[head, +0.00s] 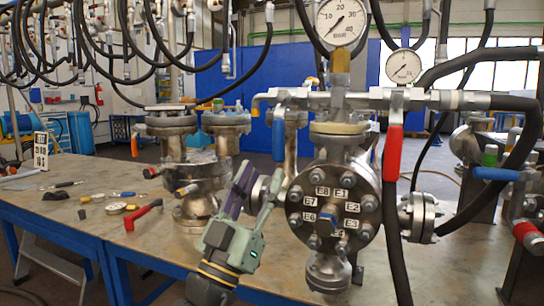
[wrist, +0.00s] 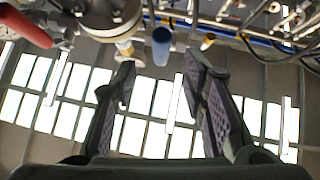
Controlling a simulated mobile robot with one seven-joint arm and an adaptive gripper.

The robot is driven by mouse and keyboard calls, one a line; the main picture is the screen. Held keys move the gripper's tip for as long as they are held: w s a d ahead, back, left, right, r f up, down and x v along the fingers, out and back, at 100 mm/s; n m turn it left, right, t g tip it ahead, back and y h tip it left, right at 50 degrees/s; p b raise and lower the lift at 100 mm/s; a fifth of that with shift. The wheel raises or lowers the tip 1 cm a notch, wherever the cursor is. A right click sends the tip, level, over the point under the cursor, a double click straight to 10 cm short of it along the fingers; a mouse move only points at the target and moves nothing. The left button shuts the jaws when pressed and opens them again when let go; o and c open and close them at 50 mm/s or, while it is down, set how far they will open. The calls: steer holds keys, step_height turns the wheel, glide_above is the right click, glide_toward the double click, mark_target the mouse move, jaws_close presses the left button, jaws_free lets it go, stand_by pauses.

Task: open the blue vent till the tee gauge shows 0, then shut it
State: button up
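The blue vent handle (head: 278,140) hangs down from a small valve on the left of the pipe tee, above the flanged vessel (head: 325,205). In the wrist view the blue handle (wrist: 162,47) lies between and just beyond my fingertips, with no contact visible. My gripper (head: 261,172) is open and empty, fingers pointing up, below and a little left of the handle. Its spread fingers also show in the wrist view (wrist: 161,62). The large round gauge (head: 341,22) stands above the tee; its needle points to the lower left, the exact value unclear.
A red handle (head: 392,152) hangs on the tee's right, and a second gauge (head: 403,67) stands behind. Black hoses (head: 470,70) run at the right. Flanged pipework (head: 187,165) stands left of my gripper. A red-handled tool (head: 143,214) lies on the bench (head: 75,205).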

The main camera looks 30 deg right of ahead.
steer(key=shift+v, duration=1.75)
steer(key=shift+r, duration=0.1)
